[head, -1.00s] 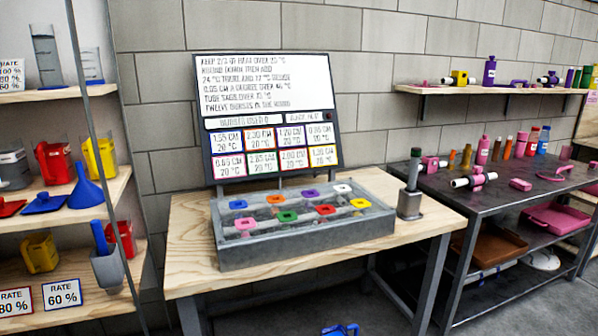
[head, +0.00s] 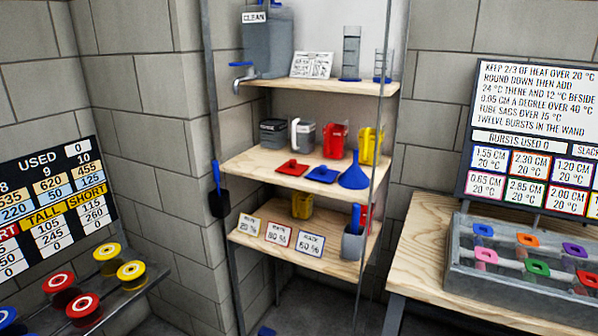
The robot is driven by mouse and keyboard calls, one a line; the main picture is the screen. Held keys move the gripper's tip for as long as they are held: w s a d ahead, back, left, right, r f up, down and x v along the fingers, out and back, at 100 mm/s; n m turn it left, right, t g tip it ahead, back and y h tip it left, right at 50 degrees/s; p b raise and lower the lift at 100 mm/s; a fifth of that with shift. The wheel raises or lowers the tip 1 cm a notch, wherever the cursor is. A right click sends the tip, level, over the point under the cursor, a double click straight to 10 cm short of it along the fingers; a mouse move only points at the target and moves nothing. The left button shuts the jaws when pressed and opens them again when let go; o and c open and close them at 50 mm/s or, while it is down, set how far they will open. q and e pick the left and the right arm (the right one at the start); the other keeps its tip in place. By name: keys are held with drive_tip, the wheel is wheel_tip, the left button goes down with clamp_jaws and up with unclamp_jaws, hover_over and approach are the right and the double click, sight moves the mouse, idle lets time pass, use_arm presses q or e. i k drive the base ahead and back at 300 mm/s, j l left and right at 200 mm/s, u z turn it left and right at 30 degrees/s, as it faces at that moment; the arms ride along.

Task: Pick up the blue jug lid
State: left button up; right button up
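The blue jug lid (head: 322,174) is a flat blue piece with a small raised grip. It lies on the middle wooden shelf in the head view, near the front edge. A similar red lid (head: 292,167) lies just left of it, and a blue funnel (head: 355,172) stands just right of it. Neither of my grippers can be made out. A small blue piece (head: 267,331) shows at the bottom edge, too cut off to identify.
Grey, white, red and yellow jugs (head: 334,139) stand behind the lid. Thin metal posts frame the shelf unit (head: 240,162). A dark scoop (head: 219,203) hangs at its left post. A wooden table (head: 425,235) is at right, a ledge with reels (head: 131,271) at left.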

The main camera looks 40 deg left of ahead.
sight(323, 174)
drive_tip(key=u, duration=0.95)
drive_tip(key=i+j+z, duration=0.25)
drive_tip(key=z, duration=0.25)
drive_tip(key=i+j+z, duration=0.2)
drive_tip(key=j+z, duration=0.15)
drive_tip(key=z, duration=0.15)
